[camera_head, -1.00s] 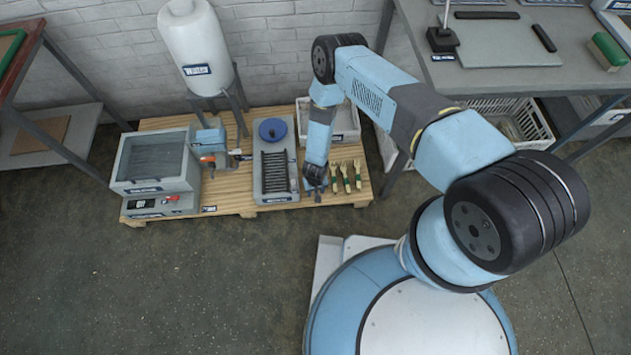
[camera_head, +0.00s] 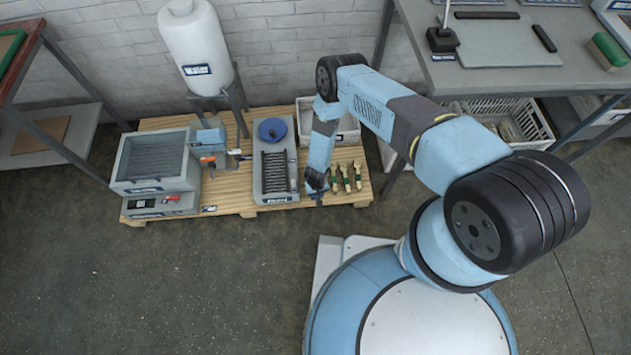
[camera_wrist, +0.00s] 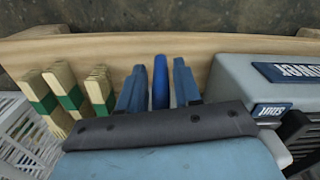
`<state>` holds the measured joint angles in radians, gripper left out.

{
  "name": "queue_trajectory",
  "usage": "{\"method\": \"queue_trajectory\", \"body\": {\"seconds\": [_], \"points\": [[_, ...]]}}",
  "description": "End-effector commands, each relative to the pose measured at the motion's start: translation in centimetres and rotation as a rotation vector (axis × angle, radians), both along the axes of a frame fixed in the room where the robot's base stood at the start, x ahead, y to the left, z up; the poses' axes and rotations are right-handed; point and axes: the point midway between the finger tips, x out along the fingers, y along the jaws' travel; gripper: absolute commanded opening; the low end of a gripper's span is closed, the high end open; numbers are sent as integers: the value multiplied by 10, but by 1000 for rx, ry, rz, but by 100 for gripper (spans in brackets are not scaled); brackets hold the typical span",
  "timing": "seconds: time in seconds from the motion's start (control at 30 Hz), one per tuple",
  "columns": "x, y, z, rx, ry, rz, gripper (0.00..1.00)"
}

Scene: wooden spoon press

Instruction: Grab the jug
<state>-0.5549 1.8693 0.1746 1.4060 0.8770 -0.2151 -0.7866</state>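Nothing in view is plainly a jug. My gripper (camera_head: 318,195) is low at the pallet's front edge, between the grey ridged unit and the bundled wooden sticks. In the wrist view, my gripper (camera_wrist: 160,85) points at the pallet edge with its two fingers apart. A slim bright blue piece (camera_wrist: 160,80) stands between the fingers, with narrow gaps on both sides. I cannot tell what it belongs to; its lower part is hidden by my gripper. A round blue object (camera_head: 272,130) sits on the ridged unit, apart from my gripper.
The ridged unit (camera_head: 285,197) is close left of my gripper; the sticks (camera_head: 345,178) are close right. A grey basin (camera_head: 152,187) and a white tank (camera_head: 195,45) stand further left. A white crate (camera_head: 347,128) is behind. Floor in front is clear.

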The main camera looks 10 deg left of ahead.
Motion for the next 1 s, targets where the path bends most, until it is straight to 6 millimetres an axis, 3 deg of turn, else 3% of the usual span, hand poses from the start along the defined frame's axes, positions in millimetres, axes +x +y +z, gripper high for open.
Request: {"method": "queue_trajectory", "body": {"seconds": [0.33,0.77,1.0], "points": [[0,0,0,0,0,0,0],[0,0,1,0,0,-1,0],[1,1,20,0,-1,0,0]]}}
